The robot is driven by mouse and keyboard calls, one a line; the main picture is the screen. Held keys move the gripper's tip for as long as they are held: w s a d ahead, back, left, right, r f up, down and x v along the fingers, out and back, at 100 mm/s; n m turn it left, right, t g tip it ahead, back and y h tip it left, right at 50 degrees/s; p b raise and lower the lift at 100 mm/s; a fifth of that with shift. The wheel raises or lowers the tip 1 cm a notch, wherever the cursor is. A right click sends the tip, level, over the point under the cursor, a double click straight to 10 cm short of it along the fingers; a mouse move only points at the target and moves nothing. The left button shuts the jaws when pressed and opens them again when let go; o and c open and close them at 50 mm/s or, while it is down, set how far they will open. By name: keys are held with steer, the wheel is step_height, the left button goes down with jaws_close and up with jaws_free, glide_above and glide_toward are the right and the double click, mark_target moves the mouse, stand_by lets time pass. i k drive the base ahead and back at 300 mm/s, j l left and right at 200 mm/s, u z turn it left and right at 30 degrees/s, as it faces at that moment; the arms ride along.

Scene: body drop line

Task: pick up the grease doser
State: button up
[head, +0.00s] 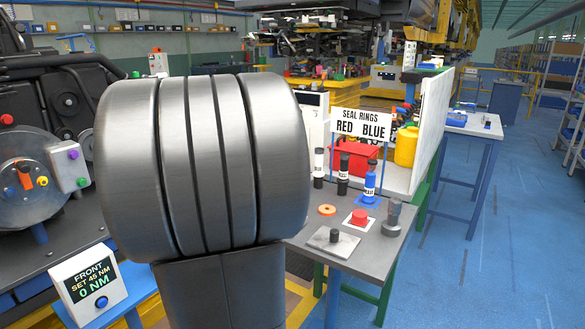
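I cannot tell for sure which thing is the grease doser. Upright labelled tubes stand on the grey work table (375,258): a black one with white bands (318,168), a black one (343,176), and a blue one with a black top (370,181) on a blue square. Their labels are too small to read. My gripper is not in view. My own arm fills the left middle of the view and hides what is behind it.
A red knob-like piece (359,218), an orange ring (326,210) and a light plate with a dark knob (333,239) lie on the table's front. Behind are a seal rings sign (362,124), a red bin (352,158) and a yellow container (406,147).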

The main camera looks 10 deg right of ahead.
mark_target(342, 178)
steer(key=i+l+u, duration=0.2)
steer(key=l+u, duration=0.25)
steer(key=i+l+u, duration=0.1)
steer(key=l+u, duration=0.35)
steer(key=l, duration=0.25)
steer(key=l+u, duration=0.45)
steer(key=l, duration=0.85)
steer(key=k+l+u, duration=0.1)
steer(key=l, duration=1.25)
steer(key=k+l+u, duration=0.1)
steer(key=l, duration=0.55)
